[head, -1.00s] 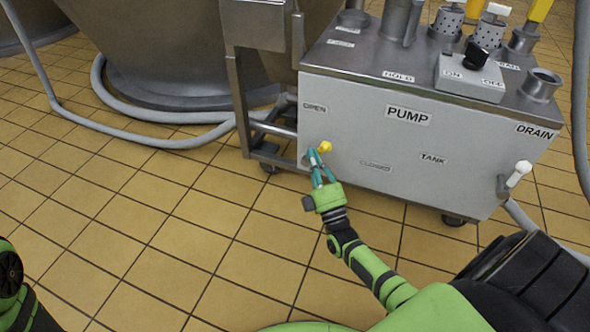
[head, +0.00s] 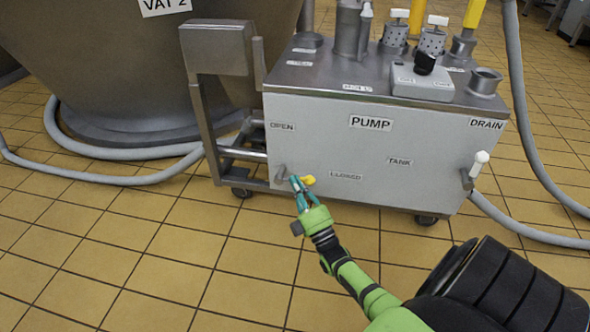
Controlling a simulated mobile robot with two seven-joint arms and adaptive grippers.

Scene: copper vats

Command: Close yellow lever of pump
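The pump (head: 385,140) is a grey box on a wheeled frame. Its yellow lever (head: 308,180) is low on the left of the front panel, below the OPEN label (head: 283,126). The lever points right, towards the CLOSED label (head: 346,176). My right gripper (head: 296,180) is at the lever, its teal fingers just left of the yellow knob and close together at the tips. They hide most of the lever's stem. I cannot tell whether they grip it or only press beside it. My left gripper is out of view.
A white-handled lever (head: 478,163) is at the panel's right end. A switch box (head: 422,80) and pipes are on the pump's top. A large vat (head: 150,70) stands at the back left. Grey hoses lie on both sides. The tiled floor in front is clear.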

